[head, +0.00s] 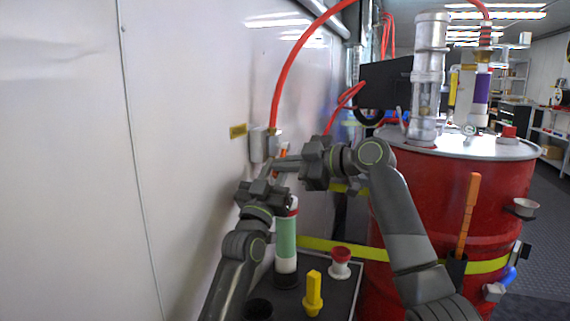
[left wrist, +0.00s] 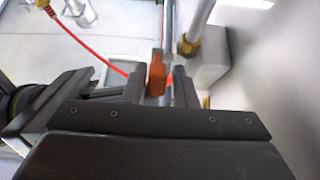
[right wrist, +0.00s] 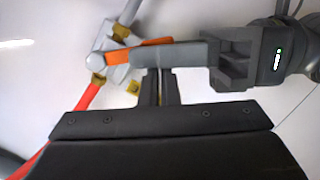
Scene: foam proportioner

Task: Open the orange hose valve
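The orange valve handle (head: 282,152) is on the hose fitting at the white wall, small and partly hidden in the head view. In the left wrist view the handle (left wrist: 157,73) lies between the fingertips of my left gripper (left wrist: 160,88), with a narrow gap on the finger to its right. In the right wrist view the handle (right wrist: 128,54) reaches left from behind the left gripper's grey finger. My right gripper (right wrist: 159,82) has its fingers together just below that finger; I see nothing between them. Whether the grippers touch is unclear.
A red drum (head: 400,185) with a metal pump (head: 428,85) stands at the right. A dark table (head: 333,300) below holds a green-and-white cylinder (head: 286,240), a yellow piece (head: 313,293) and a red-and-white piece (head: 341,262). A red hose (head: 284,75) hangs along the wall.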

